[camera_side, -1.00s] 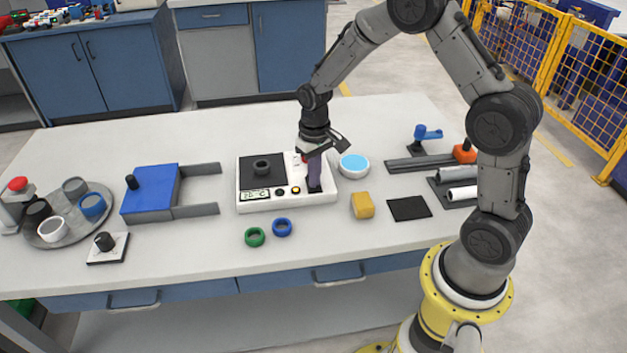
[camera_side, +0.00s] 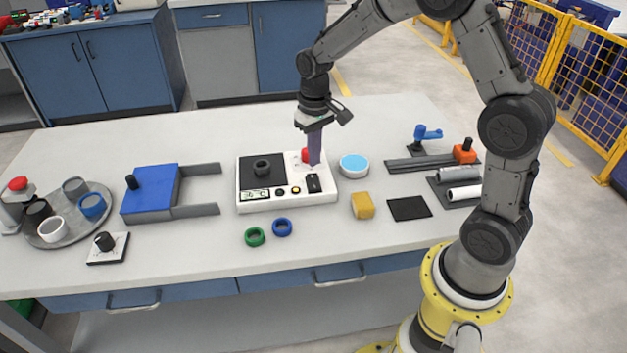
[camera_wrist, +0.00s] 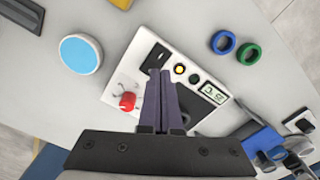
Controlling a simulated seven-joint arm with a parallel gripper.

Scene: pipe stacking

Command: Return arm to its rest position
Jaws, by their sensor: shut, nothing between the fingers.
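My gripper (camera_side: 314,160) is shut and empty, its purple fingers pointing down above the right part of a white device. The closed fingers also show in the wrist view (camera_wrist: 161,76). The white device (camera_side: 245,205) has a dark plate (camera_side: 262,179) with a dark ring on it, a small display, a red knob (camera_side: 306,155) and a black switch (camera_side: 314,183). In the wrist view the red knob (camera_wrist: 127,101) lies just left of the fingers. The fingers appear to be above the device, but the exact gap is hard to tell.
A round dish with blue content (camera_side: 354,165) stands right of the device, with a yellow block (camera_side: 362,205) in front. Green (camera_side: 255,237) and blue (camera_side: 282,227) rings lie in front. A blue fixture (camera_side: 150,200) and tray of cups (camera_side: 52,232) are left; grey pipes (camera_side: 458,174) are right.

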